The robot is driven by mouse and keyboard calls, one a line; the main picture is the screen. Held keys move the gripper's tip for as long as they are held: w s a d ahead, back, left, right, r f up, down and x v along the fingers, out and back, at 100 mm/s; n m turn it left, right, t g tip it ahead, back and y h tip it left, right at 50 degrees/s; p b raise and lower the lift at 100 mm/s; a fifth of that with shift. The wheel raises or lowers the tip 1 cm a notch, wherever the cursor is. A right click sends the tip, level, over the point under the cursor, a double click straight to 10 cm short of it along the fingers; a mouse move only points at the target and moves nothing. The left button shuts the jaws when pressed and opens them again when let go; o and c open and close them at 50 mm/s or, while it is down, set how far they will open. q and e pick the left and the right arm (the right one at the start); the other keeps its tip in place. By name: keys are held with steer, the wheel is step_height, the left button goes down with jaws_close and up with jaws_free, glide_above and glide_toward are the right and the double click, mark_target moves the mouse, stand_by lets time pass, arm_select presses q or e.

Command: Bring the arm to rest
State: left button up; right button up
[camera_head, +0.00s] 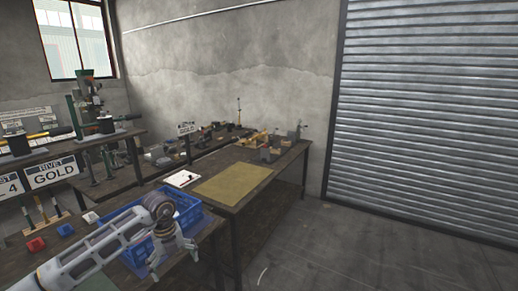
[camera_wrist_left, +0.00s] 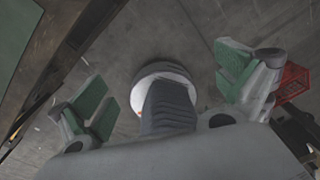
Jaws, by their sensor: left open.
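My left arm comes in from the left in the head view, over the near workbench (camera_head: 215,232). My left gripper (camera_head: 174,262) points down in front of the blue crate (camera_head: 188,206), overlapping it in the picture. I cannot tell whether it touches the bench. In the left wrist view the gripper (camera_wrist_left: 168,95) has its green-padded fingers wide apart, with nothing held between them. Grey floor (camera_wrist_left: 150,30) lies far below the fingers. My right gripper is not in view.
A yellow-brown mat (camera_head: 232,184) and a white sheet (camera_head: 183,179) lie on the bench. Red (camera_head: 36,244) and blue (camera_head: 65,230) blocks sit left of my arm. Rivet signs (camera_head: 52,172) and a press (camera_head: 87,100) stand at left. Floor (camera_head: 350,250) at right is clear. A red crate (camera_wrist_left: 293,84) shows in the wrist view.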

arm_select(q)
steer(key=w+d+f+n+t+h, duration=0.3)
steer(key=d+f+n+h, duration=0.1)
steer(key=d+f+h, duration=1)
steer(key=s+a+f+n+t+y, duration=0.1)
steer(key=a+f+n+t+y, duration=0.25)
steer(key=f+n, duration=0.45)
steer(key=s+a+f+n+t+y, duration=0.1)
steer(key=a+f+n+t+y, duration=0.3)
steer(key=f, duration=0.7)
steer(key=s+a+f+n+g+y, duration=0.1)
steer(key=s+a+f+n+y, duration=0.25)
steer(key=s+f, duration=0.6)
steer(key=s+a+f+n+g+y, duration=0.1)
steer(key=s+a+f+n+y, duration=0.2)
steer(key=s+f, duration=0.7)
steer(key=s+f+n+g, duration=0.2)
steer(key=s+f, duration=0.3)
steer(key=s, duration=1)
steer(key=s+a+f+n+g, duration=0.1)
steer(key=s+f+g, duration=0.4)
steer(key=s, duration=1)
steer(key=shift+s+f+n+y, duration=0.35)
steer(key=shift+f+n+y, duration=0.1)
steer(key=shift+f, duration=0.2)
